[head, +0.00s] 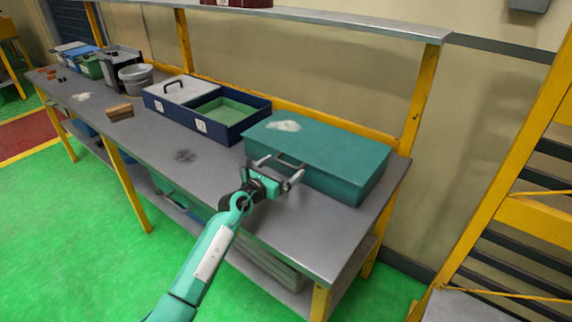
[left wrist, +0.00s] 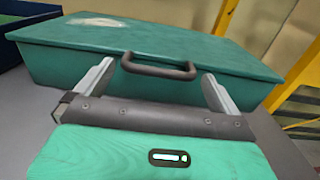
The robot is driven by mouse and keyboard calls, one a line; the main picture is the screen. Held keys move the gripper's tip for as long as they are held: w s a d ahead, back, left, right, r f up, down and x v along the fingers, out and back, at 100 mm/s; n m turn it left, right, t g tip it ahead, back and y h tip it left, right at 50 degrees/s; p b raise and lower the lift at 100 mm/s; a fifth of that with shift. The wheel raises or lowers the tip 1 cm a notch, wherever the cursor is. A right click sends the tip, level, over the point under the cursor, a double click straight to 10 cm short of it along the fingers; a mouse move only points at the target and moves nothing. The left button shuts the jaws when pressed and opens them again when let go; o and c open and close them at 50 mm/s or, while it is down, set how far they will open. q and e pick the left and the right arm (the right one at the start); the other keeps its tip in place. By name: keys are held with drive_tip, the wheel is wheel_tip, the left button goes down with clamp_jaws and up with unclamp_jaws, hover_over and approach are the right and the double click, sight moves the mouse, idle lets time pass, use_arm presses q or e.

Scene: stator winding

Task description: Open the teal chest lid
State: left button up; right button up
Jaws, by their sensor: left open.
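The teal chest (head: 330,165) stands on the grey workbench at its right end, with its lid (head: 318,142) down. A dark bar handle (head: 291,160) is on the front edge of the lid. In the left wrist view the handle (left wrist: 158,67) lies just beyond my fingers, between them in the picture. My left gripper (head: 283,172) is open in front of the chest, close to the handle. In the left wrist view its two metal fingers (left wrist: 155,85) are spread wide with nothing between them that I can see gripped. My right gripper is not in view.
A dark blue two-part box (head: 235,131) stands left of the chest. A grey bucket (head: 135,77), a brown block (head: 119,112) and more bins are farther left. A shelf (head: 300,15) runs above the workbench (head: 170,148). A yellow frame (head: 510,190) stands at the right.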

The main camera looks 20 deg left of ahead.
use_arm(q)
drive_tip(key=shift+x, duration=1.35)
